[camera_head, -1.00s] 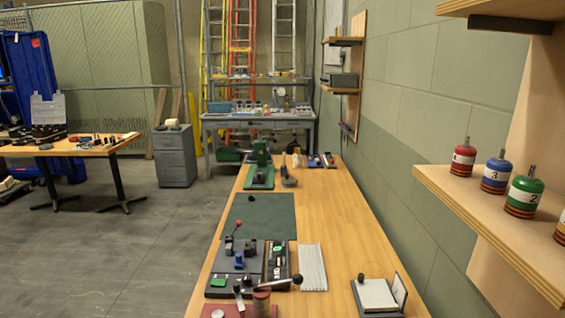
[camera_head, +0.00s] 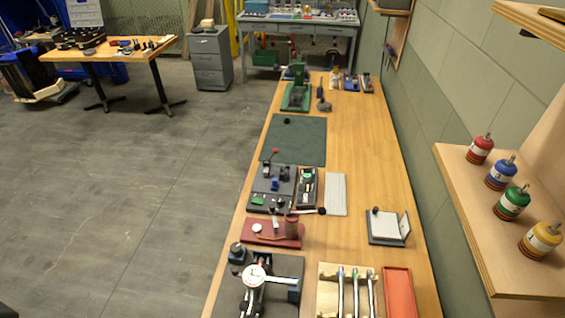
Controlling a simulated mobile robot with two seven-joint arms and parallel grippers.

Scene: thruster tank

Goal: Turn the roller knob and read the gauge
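A round white-faced dial gauge (camera_head: 256,274) stands on a dark fixture plate (camera_head: 288,266) at the near end of the long wooden bench. The gauge face is too small to read. A metal arm reaches right from the gauge to a grey-blue block (camera_head: 294,291). A dark round knob-like part (camera_head: 237,248) sits at the fixture's far left corner; I cannot tell whether it is the roller knob. The near part of the fixture is cut off by the lower picture edge. Neither of my grippers shows.
A red plate (camera_head: 272,233) with a copper-brown cylinder lies just beyond the fixture. A tool holder (camera_head: 328,293) and a red tray (camera_head: 399,290) lie to its right. A shelf (camera_head: 455,195) with coloured canisters juts out at right. Open floor (camera_head: 130,220) lies left of the bench.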

